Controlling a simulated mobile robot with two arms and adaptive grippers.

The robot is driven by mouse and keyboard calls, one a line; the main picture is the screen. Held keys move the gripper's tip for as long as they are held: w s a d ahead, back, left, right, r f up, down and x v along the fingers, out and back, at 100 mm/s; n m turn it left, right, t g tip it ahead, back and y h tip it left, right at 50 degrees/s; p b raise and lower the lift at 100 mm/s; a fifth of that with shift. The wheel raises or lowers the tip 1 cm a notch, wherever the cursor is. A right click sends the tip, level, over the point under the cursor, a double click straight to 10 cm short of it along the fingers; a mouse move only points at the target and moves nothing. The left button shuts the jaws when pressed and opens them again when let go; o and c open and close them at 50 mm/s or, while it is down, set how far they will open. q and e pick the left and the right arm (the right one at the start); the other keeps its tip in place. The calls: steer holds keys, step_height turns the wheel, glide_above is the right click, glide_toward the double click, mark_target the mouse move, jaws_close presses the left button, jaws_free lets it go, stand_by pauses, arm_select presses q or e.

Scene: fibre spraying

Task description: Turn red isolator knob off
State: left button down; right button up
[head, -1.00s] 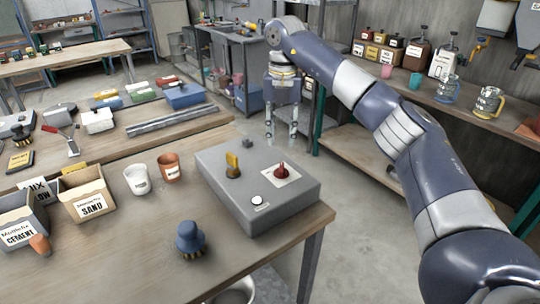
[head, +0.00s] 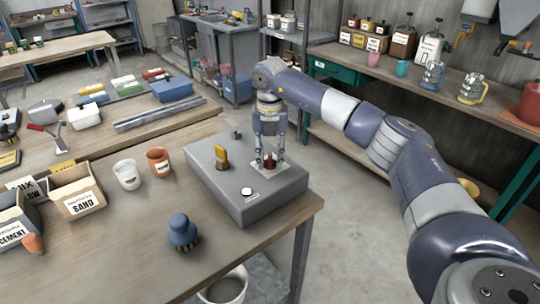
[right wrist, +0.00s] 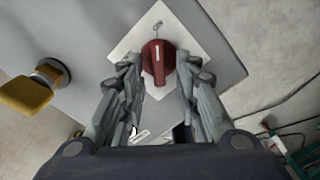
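The red isolator knob (head: 269,162) sits on a white plate (head: 258,175) on top of the grey control box (head: 235,196), at the table's right end. In the right wrist view the red knob (right wrist: 158,60) has a pale mark on its face. My right gripper (head: 270,157) is over the knob, pointing down. In the right wrist view its fingers (right wrist: 158,75) are apart, one on each side of the knob; I cannot tell whether they touch it. My left gripper is not in view.
A blue-handled brush (head: 183,231), a white cup (head: 127,174) and a terracotta cup (head: 158,161) stand nearby on the table. A bucket (head: 225,287) is below the front edge.

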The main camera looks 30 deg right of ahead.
jaws_close()
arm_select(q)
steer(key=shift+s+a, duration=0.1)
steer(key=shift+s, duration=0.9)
arm_select(e)
steer(key=shift+n, duration=0.4)
steer(key=n, duration=0.1)
steer(key=n+p, duration=0.1)
steer(key=shift+d+r+n, duration=0.1)
steer(key=shift+d+n, duration=0.1)
steer(key=shift+n, duration=0.2)
steer(key=n, duration=0.3)
steer(key=shift+s+d+n+p, duration=0.1)
steer(key=shift+d+n+p, duration=0.1)
steer(key=shift+n+p, duration=0.15)
steer(key=n, duration=0.4)
steer(key=shift+d+n+p, duration=0.2)
steer(key=shift+n+p, duration=0.05)
steer(key=shift+p, duration=0.05)
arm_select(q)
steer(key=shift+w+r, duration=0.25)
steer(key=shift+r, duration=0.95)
arm_select(e)
steer(key=n, duration=0.4)
steer(key=shift+w+d, duration=0.15)
steer(key=shift+w, duration=0.1)
